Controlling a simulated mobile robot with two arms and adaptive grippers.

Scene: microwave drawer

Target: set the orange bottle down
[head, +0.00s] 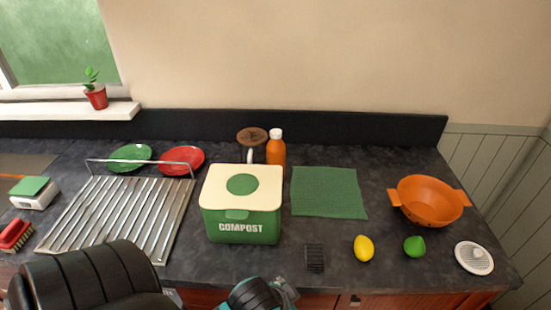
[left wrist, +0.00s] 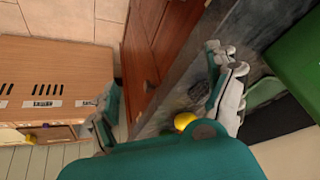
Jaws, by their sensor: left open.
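The orange bottle (head: 276,150) with a white cap stands upright on the dark counter (head: 330,233), behind the right back corner of the compost bin (head: 243,228). Its lower part is hidden by the bin. My left gripper (head: 268,292) shows only in part at the bottom edge of the head view, in front of the counter and well short of the bottle. In the left wrist view my left gripper (left wrist: 168,100) has its fingers spread wide with nothing held between them. The bottle cannot be made out there. My right gripper is not in view.
A green mat (head: 328,191) lies bare right of the bin. A brown round-topped object (head: 251,135) stands beside the bottle. A dish rack (head: 122,215) is left. A lemon (head: 363,248), lime (head: 414,246), black sponge (head: 314,257) and orange colander (head: 430,203) are right.

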